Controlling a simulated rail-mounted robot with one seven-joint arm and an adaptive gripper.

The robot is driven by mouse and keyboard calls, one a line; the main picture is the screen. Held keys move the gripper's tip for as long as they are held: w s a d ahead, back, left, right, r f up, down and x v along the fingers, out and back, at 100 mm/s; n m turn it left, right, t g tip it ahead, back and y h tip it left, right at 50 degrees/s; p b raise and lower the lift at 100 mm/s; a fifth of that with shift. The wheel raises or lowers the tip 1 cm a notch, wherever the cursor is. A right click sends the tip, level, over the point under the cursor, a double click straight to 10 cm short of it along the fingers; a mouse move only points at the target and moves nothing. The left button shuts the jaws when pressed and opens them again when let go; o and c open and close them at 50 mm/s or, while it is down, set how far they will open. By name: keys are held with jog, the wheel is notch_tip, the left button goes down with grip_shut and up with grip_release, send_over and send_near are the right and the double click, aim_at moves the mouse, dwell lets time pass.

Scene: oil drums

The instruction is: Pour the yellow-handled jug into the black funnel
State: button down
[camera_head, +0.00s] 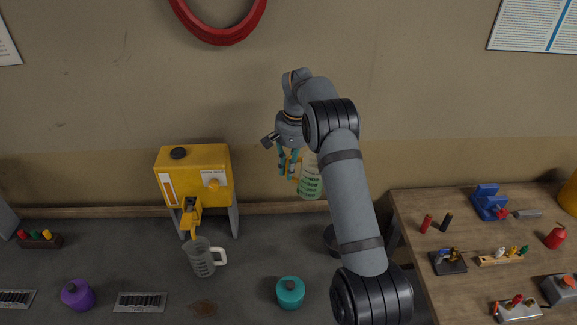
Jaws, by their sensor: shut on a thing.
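The jug (311,181) is clear with green markings and has a yellow-orange handle. It hangs in the air, roughly upright, in front of the wall and left of my forearm. My gripper (289,167) is shut on its handle, at the jug's left side. My arm covers part of the view just right of the jug. A dark round thing (331,239) stands low behind my arm, below and a little right of the jug. It may be the black funnel, but my arm hides much of it and I cannot tell.
A yellow dispenser (194,170) on legs stands to the left, with a white-handled jug (202,260) below its spout. A teal canister (290,292), a purple canister (78,295) and a brown stain (202,308) are in front. A wooden workbench (416,225) with tools stands right.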

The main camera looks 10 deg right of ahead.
aim_at(295, 179)
jog(key=shift+s+d+f+t+y, duration=0.25)
jog(key=shift+f+y, duration=0.2)
jog(key=shift+f, duration=0.3)
jog(key=shift+s+d+f+t+y, duration=0.1)
jog(key=shift+d+f+t+y, duration=0.2)
jog(key=shift+f, duration=0.45)
jog(key=shift+s+d+f+t+y, duration=0.2)
jog(key=shift+d+f+y, duration=0.1)
jog(key=shift+f+y, duration=0.35)
jog(key=shift+s+d+f+b, duration=0.1)
jog(key=shift+d+f+b, duration=0.3)
jog(key=shift+f, duration=0.3)
jog(key=shift+a+f, duration=0.1)
jog(key=shift+f+y+b, duration=0.2)
jog(key=shift+y+b, duration=0.1)
jog(key=shift+b, duration=0.35)
